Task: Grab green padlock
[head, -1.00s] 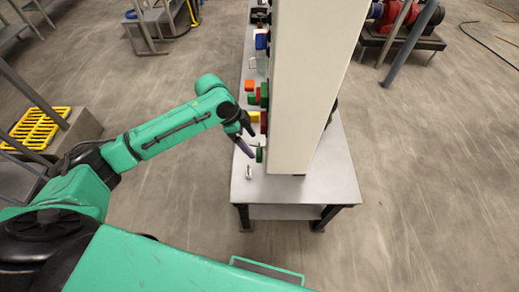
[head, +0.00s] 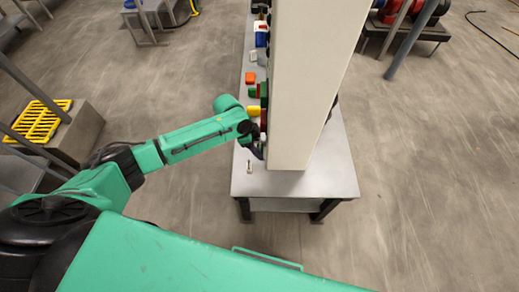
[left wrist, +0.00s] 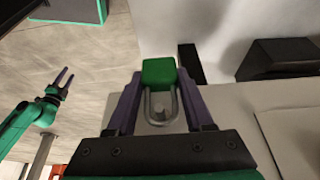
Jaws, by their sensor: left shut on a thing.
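The green padlock (left wrist: 158,73) shows in the left wrist view, with a green body and a grey U-shaped shackle. It sits between the two fingers of my left gripper (left wrist: 159,76), which is shut on it. The shackle points back toward the palm. In the head view my left gripper (head: 257,150) is against the left side of the tall pale panel (head: 305,100), and it hides the padlock there. My right gripper (left wrist: 66,78) shows at the left of the left wrist view, open, empty and away from the padlock.
The panel stands on a grey table (head: 300,184). A small silver item (head: 249,166) lies near the table's front left.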

